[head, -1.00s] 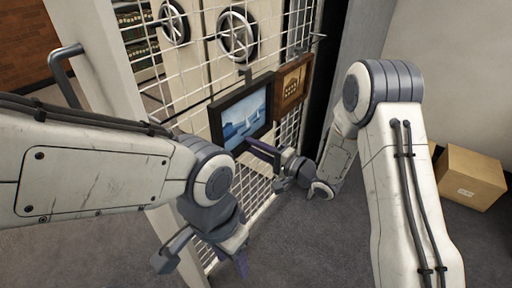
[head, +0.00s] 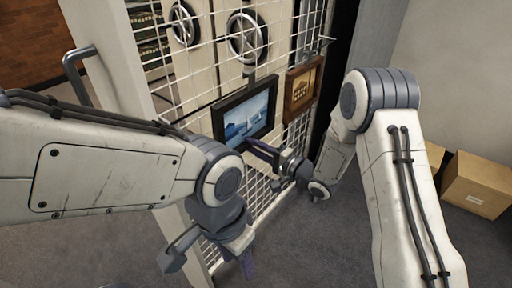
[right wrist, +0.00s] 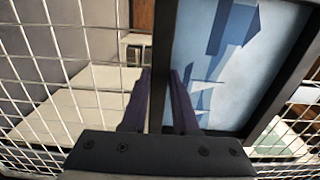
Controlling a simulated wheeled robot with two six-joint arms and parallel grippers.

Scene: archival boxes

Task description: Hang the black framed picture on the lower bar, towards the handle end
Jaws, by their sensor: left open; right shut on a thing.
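The black framed picture (head: 246,121), a blue scene with pale sails, is upright against the white wire mesh rack (head: 205,100). In the right wrist view the fingers (right wrist: 160,100) straddle a dark frame side, with the picture (right wrist: 225,65) on the right. Whether the picture hangs from a bar is unclear. The rack's handle (head: 78,62) is on the left edge. My left gripper (head: 246,262) is open and empty, low in front of the rack.
A brown wooden framed picture (head: 301,88) hangs close to the right of the black one. Cardboard boxes (head: 478,184) stand on the floor at right. The carpet (head: 310,245) in front is clear.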

